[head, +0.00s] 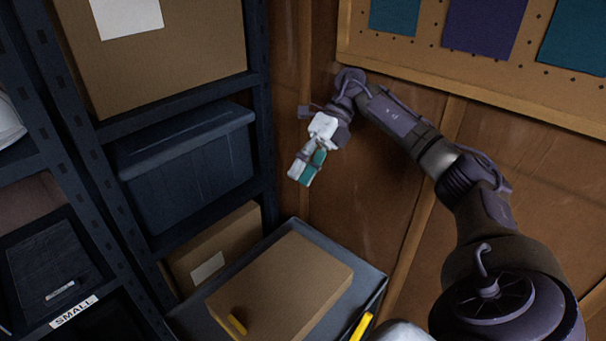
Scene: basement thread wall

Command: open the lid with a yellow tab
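A brown cardboard box with a flat, closed-looking lid (290,280) sits low in the middle of the head view. A yellow tab (237,325) is at its near left edge. My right gripper (301,178) hangs in the air above and behind the box, pointing down, clear of the lid. Its white and teal finger parts lie close together; whether they are shut is too small to tell. I see nothing clearly held in it. My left gripper is not in view.
The box rests on a grey tray-like surface (370,281); a yellow strip (361,326) lies at its right. A dark shelf rack on the left holds a grey bin (185,170) and cardboard boxes (160,50). A wooden wall with a pegboard (425,45) stands behind.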

